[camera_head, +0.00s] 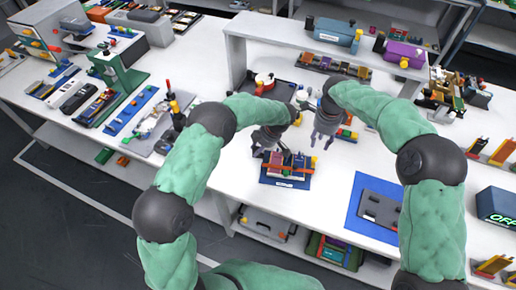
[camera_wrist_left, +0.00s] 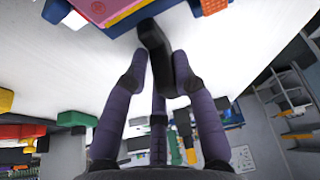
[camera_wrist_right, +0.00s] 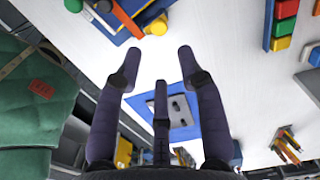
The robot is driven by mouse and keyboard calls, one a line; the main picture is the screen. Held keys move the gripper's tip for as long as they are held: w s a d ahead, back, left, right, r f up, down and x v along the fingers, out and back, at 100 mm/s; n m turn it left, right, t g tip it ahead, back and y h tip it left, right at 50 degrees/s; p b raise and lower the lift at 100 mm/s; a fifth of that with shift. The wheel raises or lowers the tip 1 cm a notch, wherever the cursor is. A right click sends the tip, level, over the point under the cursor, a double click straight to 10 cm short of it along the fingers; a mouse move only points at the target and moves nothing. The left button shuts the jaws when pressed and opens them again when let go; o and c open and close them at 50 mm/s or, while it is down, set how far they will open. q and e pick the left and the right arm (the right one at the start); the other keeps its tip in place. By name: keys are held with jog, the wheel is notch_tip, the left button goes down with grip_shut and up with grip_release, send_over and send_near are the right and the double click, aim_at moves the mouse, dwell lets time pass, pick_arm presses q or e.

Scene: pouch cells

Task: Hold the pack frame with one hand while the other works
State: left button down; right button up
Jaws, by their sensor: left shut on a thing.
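The pack frame (camera_head: 286,181) has a blue base with red, yellow and dark parts on it, and stands on the white table in front of me. Its edge shows at the top of the left wrist view (camera_wrist_left: 125,22). My left gripper (camera_head: 262,150) is at its far left side. In the left wrist view its fingers (camera_wrist_left: 160,75) are closed around a dark tab (camera_wrist_left: 155,42) that reaches out from the frame. My right gripper (camera_head: 322,142) hangs above the table to the frame's right; its fingers (camera_wrist_right: 160,70) are spread and empty.
A blue mat (camera_head: 355,222) with a grey plate (camera_head: 380,208) lies on the right. A white shelf (camera_head: 300,42) stands behind the grippers. Trays of parts (camera_head: 150,135) and a green press (camera_head: 118,75) are on the left. A dark box with green letters (camera_head: 500,207) sits far right.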

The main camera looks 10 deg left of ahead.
grip_shut()
jog(key=shift+w+a+f+m, duration=0.15)
jog(key=shift+w+m, duration=0.1)
jog(key=shift+w, duration=0.3)
jog(key=shift+w+d+f+m, duration=0.1)
jog(key=shift+w+f+m, duration=0.15)
jog(key=shift+w, duration=0.3)
jog(key=shift+w+a+f+m, duration=0.1)
jog(key=shift+w+m, duration=0.2)
jog(key=shift+w, duration=0.25)
jog(key=shift+f, duration=4.5)
